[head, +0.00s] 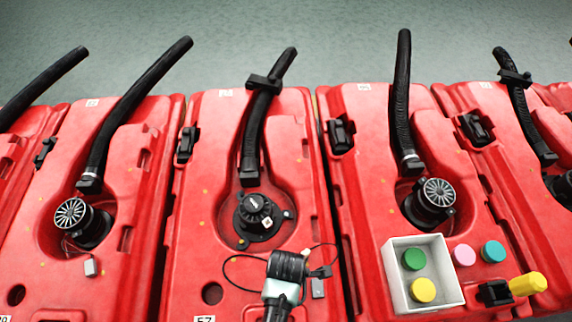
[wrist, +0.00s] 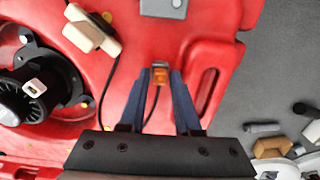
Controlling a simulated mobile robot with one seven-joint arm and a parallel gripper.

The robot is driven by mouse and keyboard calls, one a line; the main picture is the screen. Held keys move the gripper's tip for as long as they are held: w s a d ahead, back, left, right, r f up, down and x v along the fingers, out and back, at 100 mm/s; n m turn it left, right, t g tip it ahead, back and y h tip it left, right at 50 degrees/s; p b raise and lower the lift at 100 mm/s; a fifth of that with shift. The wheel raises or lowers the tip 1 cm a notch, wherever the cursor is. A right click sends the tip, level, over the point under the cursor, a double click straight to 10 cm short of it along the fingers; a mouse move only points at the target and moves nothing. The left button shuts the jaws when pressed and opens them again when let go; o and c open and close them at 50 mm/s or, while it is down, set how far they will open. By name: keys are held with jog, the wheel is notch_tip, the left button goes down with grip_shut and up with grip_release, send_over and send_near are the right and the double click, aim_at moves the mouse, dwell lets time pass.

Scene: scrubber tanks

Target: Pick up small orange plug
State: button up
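The small orange plug (wrist: 160,76) shows in the wrist view, with a greyish top end, against the red tank. It lies between the tips of my gripper (wrist: 161,82). The two blue-grey fingers are parted, one on each side of the plug. I cannot tell whether either finger touches it. A thin dark cord runs below the plug between the fingers. In the head view I cannot make out the plug or my fingertips.
A black cap (wrist: 35,88) and a beige block (wrist: 90,30) on a cord are to the left in the wrist view; a grey box (wrist: 164,8) is at the top. In the head view, a white tray (head: 453,270) with colored pieces stands on the right tank. Black hoses (head: 257,125) rise from the tanks.

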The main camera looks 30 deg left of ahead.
grip_shut()
jog(key=shift+r, duration=0.1)
notch_tip(320, 180, up, 10)
jog(key=n+p, duration=0.7)
jog(key=p, duration=0.3)
